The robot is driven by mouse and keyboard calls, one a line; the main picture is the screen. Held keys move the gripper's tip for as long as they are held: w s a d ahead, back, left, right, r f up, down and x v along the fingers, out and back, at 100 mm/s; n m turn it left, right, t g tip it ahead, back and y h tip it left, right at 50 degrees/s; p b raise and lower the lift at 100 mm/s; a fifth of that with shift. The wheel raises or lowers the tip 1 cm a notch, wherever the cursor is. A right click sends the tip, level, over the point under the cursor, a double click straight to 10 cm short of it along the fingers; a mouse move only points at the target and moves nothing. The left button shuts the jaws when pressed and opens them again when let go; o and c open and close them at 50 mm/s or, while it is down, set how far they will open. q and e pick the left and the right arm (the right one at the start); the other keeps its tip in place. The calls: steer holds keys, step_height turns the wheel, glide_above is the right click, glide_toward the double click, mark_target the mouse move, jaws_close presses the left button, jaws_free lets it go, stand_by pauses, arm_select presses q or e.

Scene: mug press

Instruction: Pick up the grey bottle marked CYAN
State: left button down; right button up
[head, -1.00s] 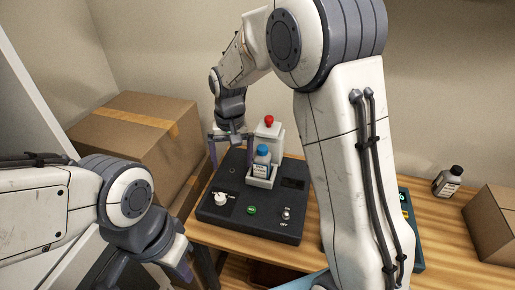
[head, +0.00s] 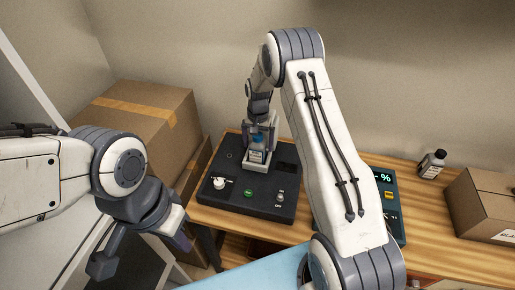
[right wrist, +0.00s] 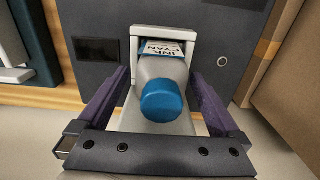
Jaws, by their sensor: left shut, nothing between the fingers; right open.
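The grey bottle marked CYAN (right wrist: 160,70) has a blue cap and a white label reading INK CYAN. It stands in the pale holder of the dark press machine (head: 231,188); in the head view the bottle (head: 256,156) shows below my right gripper. My right gripper (head: 261,148) is open, with one purple finger on each side of the bottle in the right wrist view (right wrist: 160,82). Gaps show between the fingers and the bottle. My left gripper (head: 182,240) is shut and empty, low at the left, away from the bottle.
Cardboard boxes (head: 150,110) stand left of the machine. A dark device with a lit display (head: 384,178) is at right, partly behind my right arm. A dark bottle with a white label (head: 432,165) and another box (head: 490,205) stand further right on the wooden table.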

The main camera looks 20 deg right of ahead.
mark_target(257, 148)
steer(key=shift+a+f+p, duration=0.1)
steer(key=shift+f+p, duration=0.3)
steer(key=shift+f, duration=1.2)
steer(key=c, duration=1.5)
jaws_close()
steer(key=shift+w+r, duration=0.1)
steer(key=shift+r, duration=0.1)
